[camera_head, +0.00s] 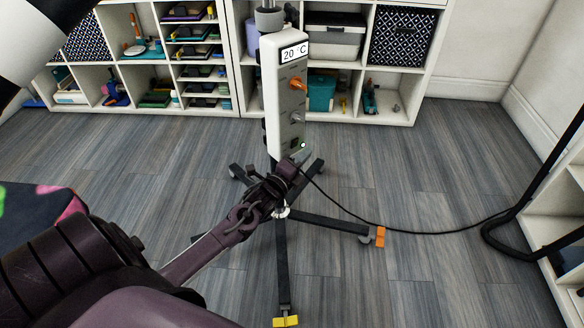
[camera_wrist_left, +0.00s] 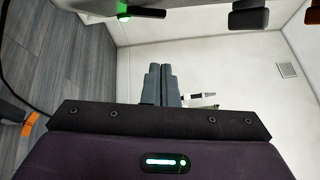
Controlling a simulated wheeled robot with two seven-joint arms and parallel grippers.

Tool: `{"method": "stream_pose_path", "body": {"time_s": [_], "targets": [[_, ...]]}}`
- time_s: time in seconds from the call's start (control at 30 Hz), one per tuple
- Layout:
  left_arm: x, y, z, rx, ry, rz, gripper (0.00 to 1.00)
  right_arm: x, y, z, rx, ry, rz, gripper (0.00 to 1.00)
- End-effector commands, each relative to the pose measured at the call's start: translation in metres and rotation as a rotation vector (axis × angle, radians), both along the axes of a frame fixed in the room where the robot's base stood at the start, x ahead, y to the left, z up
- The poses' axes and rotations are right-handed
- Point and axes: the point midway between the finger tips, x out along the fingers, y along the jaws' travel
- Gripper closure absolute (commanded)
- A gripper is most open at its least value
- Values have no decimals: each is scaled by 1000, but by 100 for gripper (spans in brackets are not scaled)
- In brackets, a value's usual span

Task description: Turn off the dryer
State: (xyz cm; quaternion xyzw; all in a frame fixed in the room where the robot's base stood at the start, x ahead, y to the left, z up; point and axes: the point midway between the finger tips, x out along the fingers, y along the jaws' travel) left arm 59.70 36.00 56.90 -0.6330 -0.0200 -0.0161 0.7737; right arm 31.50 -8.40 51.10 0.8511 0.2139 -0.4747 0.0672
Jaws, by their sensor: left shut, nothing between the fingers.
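The dryer's white control box (camera_head: 285,100) stands upright on a wheeled stand, its display reading 20 °C. Its face carries an orange knob (camera_head: 298,85), a grey knob (camera_head: 297,118) and a lit green light (camera_head: 303,146) near the bottom. The green light also glows at the top of the left wrist view (camera_wrist_left: 122,9), beside a dark bar. My left gripper (camera_head: 300,156) is at the lower end of the box, close to the green light; I cannot tell whether it touches. Its fingers (camera_wrist_left: 163,84) are shut and empty. My right gripper is not in view.
The stand's dark legs (camera_head: 335,222) spread over the grey wood floor, with orange and yellow feet. A black cable (camera_head: 400,231) runs right. White shelves (camera_head: 425,60) line the back wall. A patterned dark surface (camera_head: 35,215) is at left. The floor at right front is clear.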

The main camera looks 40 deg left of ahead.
Motion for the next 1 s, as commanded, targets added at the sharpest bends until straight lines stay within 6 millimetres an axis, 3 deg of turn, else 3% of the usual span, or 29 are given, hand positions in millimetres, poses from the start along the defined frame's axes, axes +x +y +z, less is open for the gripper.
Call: {"method": "stream_pose_path", "body": {"time_s": [0.03,0.2,0.67,0.77,1.0], "targets": [[0,15,1,7,0,6,100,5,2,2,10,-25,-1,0],[4,31,5,4,2,4,100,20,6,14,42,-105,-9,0],[5,38,7,3,1,4,100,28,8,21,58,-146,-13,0],[5,38,9,-5,3,4,100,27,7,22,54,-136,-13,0],[7,46,13,-119,33,4,100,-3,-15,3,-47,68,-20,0]]}}
